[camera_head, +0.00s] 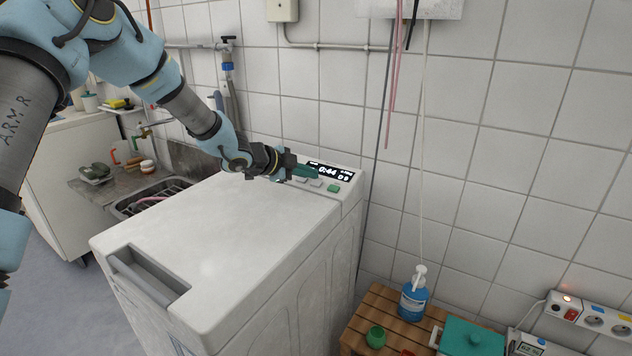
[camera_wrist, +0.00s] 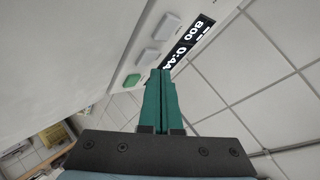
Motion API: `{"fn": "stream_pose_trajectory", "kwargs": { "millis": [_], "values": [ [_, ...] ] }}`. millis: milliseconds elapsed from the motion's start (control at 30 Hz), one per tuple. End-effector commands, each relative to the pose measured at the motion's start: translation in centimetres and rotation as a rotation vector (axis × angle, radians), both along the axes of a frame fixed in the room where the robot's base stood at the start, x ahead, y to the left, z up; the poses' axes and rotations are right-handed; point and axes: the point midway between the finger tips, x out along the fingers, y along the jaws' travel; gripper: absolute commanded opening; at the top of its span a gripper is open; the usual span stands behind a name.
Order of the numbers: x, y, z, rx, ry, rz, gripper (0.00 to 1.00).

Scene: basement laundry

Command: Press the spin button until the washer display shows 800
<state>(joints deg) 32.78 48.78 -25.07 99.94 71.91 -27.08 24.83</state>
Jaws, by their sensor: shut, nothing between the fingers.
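The white top-loading washer (camera_head: 215,235) has a control panel at its back right. Its black display (camera_head: 330,171) shows 0:44; in the wrist view the display (camera_wrist: 188,46) also reads 800. Two pale grey buttons and a green button (camera_head: 334,188) lie along the panel. In the wrist view I see one grey button (camera_wrist: 167,27), another grey button (camera_wrist: 147,56) and the green button (camera_wrist: 131,80). My gripper (camera_head: 308,171) is shut and empty, its green fingers (camera_wrist: 160,80) at the panel beside the display. Contact with a button cannot be told; no labels are readable.
A tiled wall (camera_head: 480,130) stands close behind the washer. A sink (camera_head: 150,195) is to the left. At right, a wooden slatted stand (camera_head: 365,325) holds a blue bottle (camera_head: 412,300) and a green cup (camera_head: 376,337). Power sockets (camera_head: 590,318) are at far right.

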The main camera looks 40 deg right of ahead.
Motion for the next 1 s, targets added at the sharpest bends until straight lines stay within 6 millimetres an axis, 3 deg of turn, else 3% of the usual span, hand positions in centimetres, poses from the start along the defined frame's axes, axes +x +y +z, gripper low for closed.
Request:
{"fn": "stream_pose_trajectory", "kwargs": {
  "millis": [267, 800, 1000],
  "values": [
    [0.0, 0.1, 0.3, 0.0, -0.001, 0.0, 0.0],
    [-0.3, 1.3, 4.8, 0.0, -0.001, 0.0, 0.0],
    [-0.3, 1.4, 4.8, 0.0, -0.001, 0.001, 0.0]
  ]
}}
